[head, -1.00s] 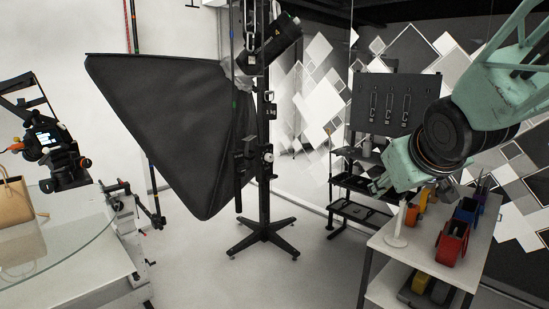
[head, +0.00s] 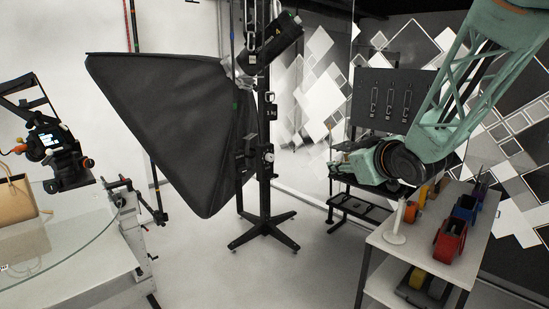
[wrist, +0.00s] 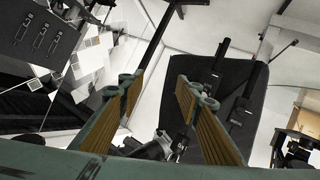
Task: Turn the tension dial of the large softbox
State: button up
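The large black softbox (head: 165,120) hangs at centre left in the head view, on a dark stand (head: 264,195) with a star-shaped base. Small clamps and knobs (head: 268,157) sit along the stand; I cannot tell which one is the tension dial. My gripper (head: 336,168) is right of the stand, apart from it, pointing left; its fingers are too small to read there. In the wrist view my gripper (wrist: 160,88) shows two parted fingers with brown pads and nothing held between them. The softbox (wrist: 245,75) shows beyond the right finger.
A white shelf table (head: 410,245) with coloured bins (head: 452,242) stands below my arm. A dark tool rack (head: 395,100) is behind it. A camera (head: 52,150) and a glass-topped table (head: 60,250) are at left.

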jog(key=w+a+f+n+y+p, duration=0.1)
jog(key=w+a+y, duration=0.2)
jog(key=w+a, duration=0.1)
jog(key=n+g+y+p, duration=0.1)
jog(key=n+y+p, duration=0.2)
jog(key=y, duration=0.3)
send_near(272, 158)
jog(key=shift+v, duration=2.55)
jog(key=shift+w, duration=0.1)
jog(key=shift+p+x, duration=1.3)
jog(key=shift+x, duration=5.55)
jog(key=shift+c, duration=0.6)
jog(key=c, duration=0.7)
